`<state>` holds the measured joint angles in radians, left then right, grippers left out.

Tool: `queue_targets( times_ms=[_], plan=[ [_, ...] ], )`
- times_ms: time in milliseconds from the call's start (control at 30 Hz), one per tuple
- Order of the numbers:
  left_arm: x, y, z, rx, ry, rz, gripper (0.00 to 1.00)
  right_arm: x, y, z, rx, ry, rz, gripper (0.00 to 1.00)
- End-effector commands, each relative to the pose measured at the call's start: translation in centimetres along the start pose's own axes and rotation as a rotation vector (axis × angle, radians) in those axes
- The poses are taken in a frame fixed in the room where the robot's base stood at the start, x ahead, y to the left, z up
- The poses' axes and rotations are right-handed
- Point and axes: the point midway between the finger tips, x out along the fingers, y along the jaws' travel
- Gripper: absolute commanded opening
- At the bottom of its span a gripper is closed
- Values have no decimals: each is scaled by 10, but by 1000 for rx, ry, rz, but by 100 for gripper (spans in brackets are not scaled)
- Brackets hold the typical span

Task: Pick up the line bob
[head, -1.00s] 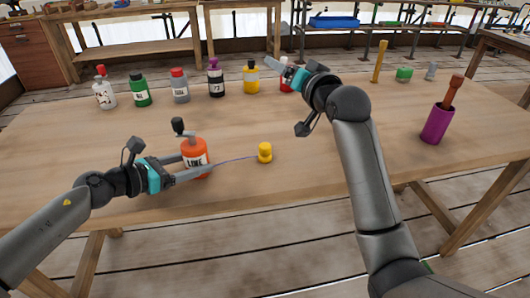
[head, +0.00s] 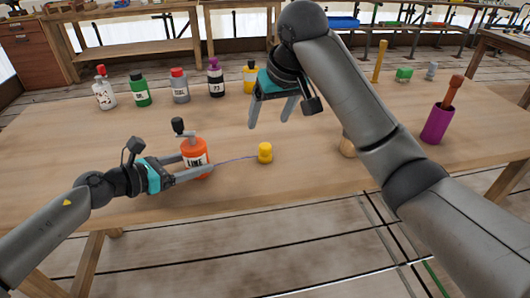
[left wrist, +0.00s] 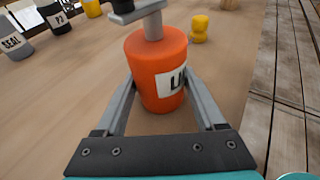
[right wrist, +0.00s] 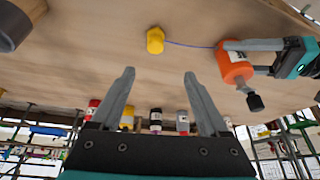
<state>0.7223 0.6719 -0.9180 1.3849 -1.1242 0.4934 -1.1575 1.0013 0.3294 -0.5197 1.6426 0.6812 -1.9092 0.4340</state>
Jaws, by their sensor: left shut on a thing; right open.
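The line bob (head: 264,153) is a small yellow piece lying on the table, joined by a thin purple line (head: 235,159) to an orange bottle labelled LINE (head: 193,157). The bob also shows in the left wrist view (left wrist: 199,29) and the right wrist view (right wrist: 155,40). My left gripper (head: 207,168) is shut on the orange bottle, which stands upright with a crank on top. My right gripper (head: 267,122) is open and empty above the table, behind the bob and apart from it in the head view.
Several labelled bottles, among them a green one (head: 140,90) and a grey one (head: 180,87), stand along the back. A purple cup (head: 437,125) with a brown handle stands at the right. A wooden piece (head: 347,145) is partly hidden by my right arm.

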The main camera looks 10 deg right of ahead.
Motion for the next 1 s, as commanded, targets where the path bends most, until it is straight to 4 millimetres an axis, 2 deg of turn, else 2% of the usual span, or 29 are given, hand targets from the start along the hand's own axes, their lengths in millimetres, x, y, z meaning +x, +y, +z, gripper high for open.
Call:
queue_targets(
  times_ms=[167, 433, 733, 1000],
  plan=[
    [0, 0, -1, 0, 1, 0, 40, 5, 4, 9, -20, -53, 27, 78],
    [0, 0, -1, 0, 1, 0, 40, 50, 5, 12, -20, -57, 27, 78],
    [0, 0, -1, 0, 1, 0, 40, 75, 7, 12, -20, -55, 27, 78],
    [0, 0, -1, 0, 1, 0, 40, 111, 10, 13, -20, -54, 26, 78]
  ],
)
